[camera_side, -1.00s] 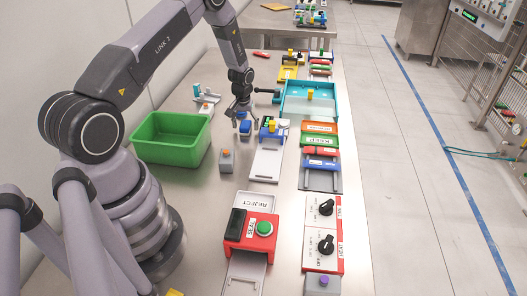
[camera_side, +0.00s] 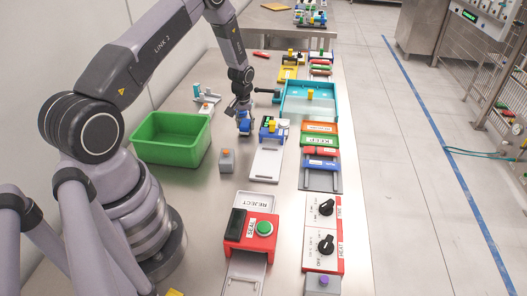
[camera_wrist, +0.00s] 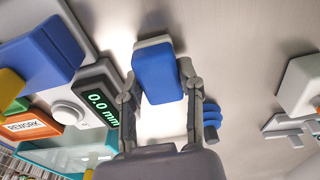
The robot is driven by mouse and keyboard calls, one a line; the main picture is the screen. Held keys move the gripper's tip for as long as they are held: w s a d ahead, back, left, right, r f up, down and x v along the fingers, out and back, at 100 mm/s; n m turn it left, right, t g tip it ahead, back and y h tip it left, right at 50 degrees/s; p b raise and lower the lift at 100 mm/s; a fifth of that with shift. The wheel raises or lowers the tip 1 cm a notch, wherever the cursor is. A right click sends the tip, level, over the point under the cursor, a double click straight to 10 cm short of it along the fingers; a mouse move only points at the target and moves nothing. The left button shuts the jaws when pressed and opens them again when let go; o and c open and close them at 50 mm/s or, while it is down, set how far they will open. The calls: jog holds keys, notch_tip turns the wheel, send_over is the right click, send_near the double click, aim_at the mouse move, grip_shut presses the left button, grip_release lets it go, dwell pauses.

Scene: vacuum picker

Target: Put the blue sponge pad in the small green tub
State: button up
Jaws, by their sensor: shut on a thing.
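The blue sponge pad (camera_wrist: 156,75) sits between the two fingers of my gripper (camera_wrist: 160,98) in the wrist view, with a pale layer along its far edge. In the side view my gripper (camera_side: 244,122) is low over the steel table, shut on the pad (camera_side: 246,127), which is partly hidden by the fingers. I cannot tell whether the pad touches the table. The green tub (camera_side: 172,138) stands to the left of my gripper, open at the top, and its visible inside looks empty.
A grey box with an orange button (camera_side: 227,160) stands in front of the gripper. A blue device with a yellow part (camera_side: 271,128) is close on its right. A white and blue fixture (camera_side: 206,98) stands behind the tub. A red SEAL box (camera_side: 251,235) is nearer the camera.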

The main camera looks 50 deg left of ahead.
notch_tip(320, 180, up, 2)
jog(key=shift+r, duration=0.25)
jog(key=s+d+r, duration=0.6)
jog(key=s+r, duration=0.4)
jog(key=s, duration=0.2)
send_near(174, 142)
jog(key=d, duration=0.1)
jog(key=d+f, duration=0.1)
jog(key=d, duration=0.1)
jog(key=shift+w+d+f, duration=0.2)
jog(key=shift+f, duration=0.05)
jog(key=f, duration=0.4)
jog(key=shift+s+a+f, duration=0.1)
jog(key=shift+s+f, duration=0.1)
jog(key=shift+f, duration=0.35)
